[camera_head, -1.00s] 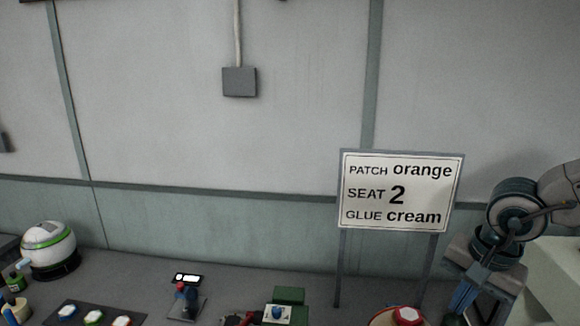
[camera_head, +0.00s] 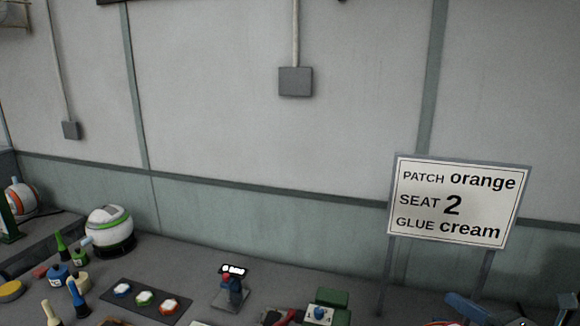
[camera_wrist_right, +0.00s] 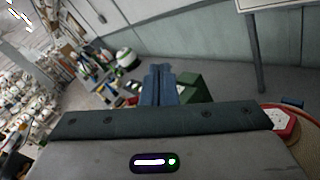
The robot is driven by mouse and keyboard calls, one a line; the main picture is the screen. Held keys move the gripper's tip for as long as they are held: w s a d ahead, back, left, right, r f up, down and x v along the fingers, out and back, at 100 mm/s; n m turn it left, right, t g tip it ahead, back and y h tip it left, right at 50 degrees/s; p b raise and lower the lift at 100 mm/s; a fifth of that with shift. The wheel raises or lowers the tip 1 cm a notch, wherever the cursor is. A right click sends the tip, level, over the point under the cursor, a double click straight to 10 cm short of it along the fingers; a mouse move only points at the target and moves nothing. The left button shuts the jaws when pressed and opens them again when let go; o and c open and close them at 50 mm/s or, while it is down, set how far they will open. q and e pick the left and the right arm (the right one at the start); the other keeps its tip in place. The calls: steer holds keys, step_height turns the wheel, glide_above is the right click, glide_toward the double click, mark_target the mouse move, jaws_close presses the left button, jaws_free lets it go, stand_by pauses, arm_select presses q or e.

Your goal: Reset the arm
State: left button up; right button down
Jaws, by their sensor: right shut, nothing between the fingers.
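My right gripper (camera_head: 467,306) shows only in part at the bottom right of the head view, as blue fingers low in front of the sign. In the right wrist view its two blue fingers (camera_wrist_right: 160,84) lie together, shut, with nothing between them. They point toward the bench, with the green block (camera_wrist_right: 192,86) just right of and beyond them. Most of the right arm is outside the head view. My left gripper is in neither view.
A sign (camera_head: 459,203) reads patch orange, seat 2, glue cream. A dark panel with three buttons (camera_head: 145,299), a small stand (camera_head: 231,288), a green machine (camera_head: 328,300) and a white-green dome (camera_head: 109,230) stand on the bench. A red-topped round thing (camera_wrist_right: 280,122) is right of my gripper.

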steer(key=s+d+f+m+g+h, duration=0.15)
steer(key=d+f+m+h, duration=0.4)
steer(key=m, duration=0.65)
steer(key=s+d+f+m+t+h, duration=0.1)
steer(key=s+d+f+m+h, duration=0.15)
steer(key=f+m+h, duration=0.6)
steer(key=s+a+f+m+g+y, duration=0.2)
steer(key=s+a+f+m+g, duration=0.35)
steer(key=s+f+m, duration=0.3)
steer(key=s+a+f+m+g+y, duration=0.2)
steer(key=s+a+f+m+g, duration=0.4)
steer(key=s+f, duration=0.3)
step_height(320, 180, down, 34)
steer(key=d+m+b, duration=0.2)
steer(key=d+b, duration=0.1)
steer(key=b, duration=0.3)
steer(key=s+f+g+b, duration=0.1)
steer(key=s+f+b, duration=0.2)
steer(key=s+f, duration=0.6)
steer(key=s+d+f+b, duration=0.1)
steer(key=s+f+b, duration=0.2)
steer(key=s+f, duration=0.7)
step_height(320, 180, down, 7)
steer(key=shift+d+f+g, duration=0.1)
steer(key=shift+d+g, duration=0.05)
steer(key=shift+g, duration=0.25)
